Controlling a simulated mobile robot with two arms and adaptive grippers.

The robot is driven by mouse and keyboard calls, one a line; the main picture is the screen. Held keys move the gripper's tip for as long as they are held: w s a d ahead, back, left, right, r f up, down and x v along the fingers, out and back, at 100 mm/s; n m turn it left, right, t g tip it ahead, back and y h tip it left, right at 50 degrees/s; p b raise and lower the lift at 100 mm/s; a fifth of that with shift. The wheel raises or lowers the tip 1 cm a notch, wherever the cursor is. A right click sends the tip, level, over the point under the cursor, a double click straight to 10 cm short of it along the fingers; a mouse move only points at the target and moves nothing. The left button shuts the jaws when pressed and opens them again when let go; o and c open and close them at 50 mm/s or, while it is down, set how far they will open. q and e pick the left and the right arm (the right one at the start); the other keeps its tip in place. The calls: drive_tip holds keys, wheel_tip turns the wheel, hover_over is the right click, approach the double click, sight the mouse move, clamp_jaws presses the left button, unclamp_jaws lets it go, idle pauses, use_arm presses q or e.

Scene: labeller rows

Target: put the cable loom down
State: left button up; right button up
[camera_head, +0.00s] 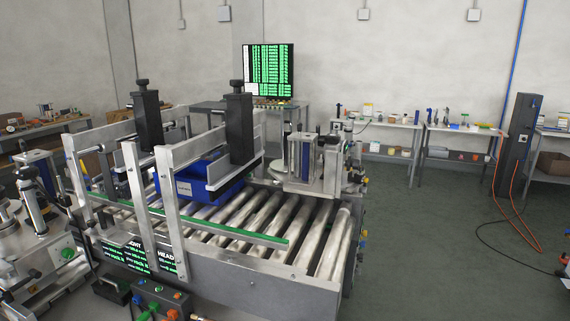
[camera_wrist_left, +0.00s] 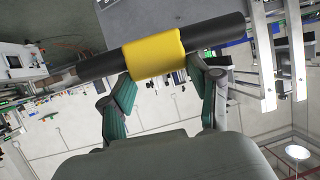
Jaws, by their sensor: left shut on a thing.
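The cable loom (camera_wrist_left: 153,52) is a thick black roll with a wide yellow band around its middle. It lies slanted across the upper part of the left wrist view, with its right end higher. My left gripper (camera_wrist_left: 164,74) is shut on it at the yellow band, one green-grey finger at each side of the band. The loom appears held in the air, with no surface seen touching it. Neither the loom nor a gripper shows in the head view. My right gripper is not in view.
A roller conveyor (camera_head: 262,213) with metal guard frames stands in front, bearing a blue crate (camera_head: 190,188). Shelved tables (camera_head: 385,123) with small items line the back wall. A dark post (camera_head: 517,140) with an orange cable stands at right. The green floor (camera_head: 420,240) right of the conveyor is clear.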

use_arm(q)
drive_tip(key=s+a+r+n+y, duration=0.2)
drive_tip(key=a+r, duration=0.5)
drive_tip(key=r, duration=0.2)
drive_tip(key=shift+n+y, duration=0.4)
drive_tip(key=shift+s, duration=0.1)
